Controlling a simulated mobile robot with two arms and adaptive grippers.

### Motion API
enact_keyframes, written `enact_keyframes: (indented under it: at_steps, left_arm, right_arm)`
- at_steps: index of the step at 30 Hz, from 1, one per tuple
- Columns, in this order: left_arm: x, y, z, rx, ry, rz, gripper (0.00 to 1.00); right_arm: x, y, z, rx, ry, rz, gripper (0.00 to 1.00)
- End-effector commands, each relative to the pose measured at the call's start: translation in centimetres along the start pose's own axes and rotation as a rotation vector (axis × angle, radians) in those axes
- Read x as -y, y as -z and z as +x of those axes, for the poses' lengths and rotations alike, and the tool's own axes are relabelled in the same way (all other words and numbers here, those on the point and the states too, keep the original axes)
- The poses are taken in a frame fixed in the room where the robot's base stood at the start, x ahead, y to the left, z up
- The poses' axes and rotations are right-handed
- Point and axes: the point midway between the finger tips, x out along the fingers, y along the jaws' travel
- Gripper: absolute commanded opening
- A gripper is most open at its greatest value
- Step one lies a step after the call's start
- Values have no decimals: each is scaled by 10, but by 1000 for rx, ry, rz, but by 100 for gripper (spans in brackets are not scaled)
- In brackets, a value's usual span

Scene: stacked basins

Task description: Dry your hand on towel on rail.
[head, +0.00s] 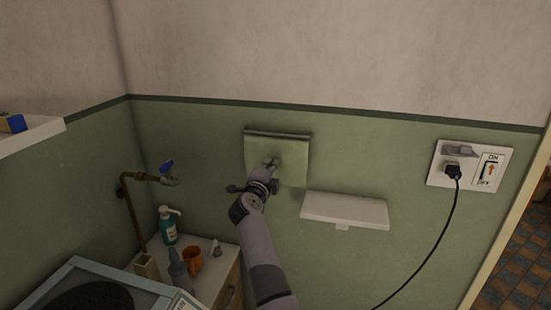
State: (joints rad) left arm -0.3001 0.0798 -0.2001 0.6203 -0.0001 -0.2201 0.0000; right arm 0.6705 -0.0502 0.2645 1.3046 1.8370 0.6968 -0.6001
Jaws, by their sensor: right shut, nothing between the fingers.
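A green towel (297,157) hangs over a dark rail (278,134) on the green wall, near the middle of the head view. My right arm reaches up from the bottom. My right gripper (273,163) is shut and empty, in front of the towel's middle. It overlaps the towel in the picture; I cannot tell whether it touches it. The gripper and wrist hide part of the towel's lower left. My left gripper is not in view.
A white shelf (345,209) juts from the wall right of my arm. A socket panel (469,165) with a black cable (437,240) is farther right. At lower left are a brass tap (135,178), a soap bottle (168,228), an orange cup (192,260) and a cabinet (229,278).

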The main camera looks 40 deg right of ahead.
Motion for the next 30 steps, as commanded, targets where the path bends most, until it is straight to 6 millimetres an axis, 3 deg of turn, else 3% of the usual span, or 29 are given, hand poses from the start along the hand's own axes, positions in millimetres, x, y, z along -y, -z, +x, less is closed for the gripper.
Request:
enact_keyframes:
  at_steps: [30]
  left_arm:
    - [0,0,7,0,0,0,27]
  right_arm:
    - [-16,0,6,0,-2,-1,0]
